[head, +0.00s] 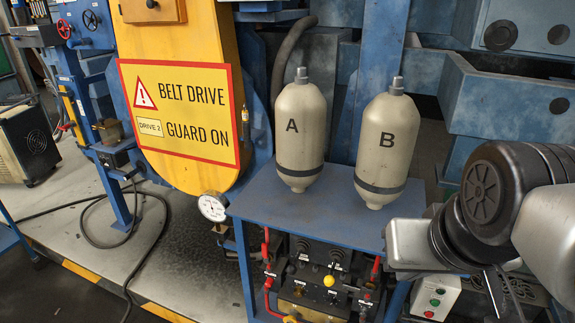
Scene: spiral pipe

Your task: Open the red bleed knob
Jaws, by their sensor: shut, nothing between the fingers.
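Several red parts show on the valve block (318,290) under the blue shelf. One is a red lever (266,245) at the left, another a red handle (376,267) at the right, with a small red part (367,296) below it. I cannot tell which is the bleed knob or how it is set. My gripper (503,303) is at the lower right, partly cut off by the frame edge. It looks shut and empty, apart from the valve block and to its right.
Two beige accumulators, A (300,128) and B (388,140), stand on the blue shelf (320,219). A pressure gauge (212,207) hangs at its left. A yellow knob (329,281) is on the block. A button box (435,297) stands at the right. Open floor lies left.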

